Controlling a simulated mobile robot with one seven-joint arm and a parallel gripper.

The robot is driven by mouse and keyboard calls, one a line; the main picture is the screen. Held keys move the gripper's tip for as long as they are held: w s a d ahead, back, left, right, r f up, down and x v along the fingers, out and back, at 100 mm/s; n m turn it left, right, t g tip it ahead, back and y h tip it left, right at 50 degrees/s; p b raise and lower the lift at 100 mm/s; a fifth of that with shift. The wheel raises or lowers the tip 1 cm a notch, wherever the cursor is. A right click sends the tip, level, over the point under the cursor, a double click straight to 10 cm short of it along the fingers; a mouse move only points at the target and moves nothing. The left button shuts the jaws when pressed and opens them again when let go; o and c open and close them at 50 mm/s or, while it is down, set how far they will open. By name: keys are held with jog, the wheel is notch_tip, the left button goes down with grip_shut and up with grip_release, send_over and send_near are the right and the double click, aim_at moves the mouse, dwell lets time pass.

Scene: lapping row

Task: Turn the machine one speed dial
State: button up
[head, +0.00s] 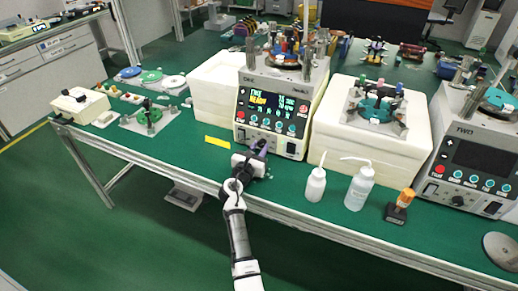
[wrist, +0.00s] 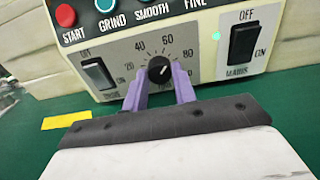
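Machine one (head: 268,108) is a cream box with a lit screen and a grey front panel, at the middle of the bench in the head view. Its speed dial (wrist: 159,69) is a small black knob with a white pointer, ringed by printed numbers. My gripper (wrist: 158,82) points at the panel with its two purple fingers spread, one at each lower side of the dial. A gap shows between the fingers, and I cannot tell whether they touch the dial. In the head view my gripper (head: 259,149) hides the dial.
A rocker switch (wrist: 98,74) is left of the dial and a MAINS switch (wrist: 243,42) right of it. Buttons (wrist: 105,5) run above. Two white bottles (head: 316,184) stand to the right on the green bench. A yellow strip (head: 217,142) lies to the left.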

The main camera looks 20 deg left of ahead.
jog(key=shift+c, duration=1.2)
jog(key=shift+m+b, duration=0.35)
jog(key=shift+m, duration=0.45)
jog(key=o, duration=1)
jog(key=s, duration=0.4)
jog(key=s+b, duration=0.1)
jog(key=s, duration=0.4)
jog(key=s+b, duration=0.1)
jog(key=s, duration=0.3)
jog(key=shift+s+a, duration=0.3)
jog(key=shift+s, duration=0.1)
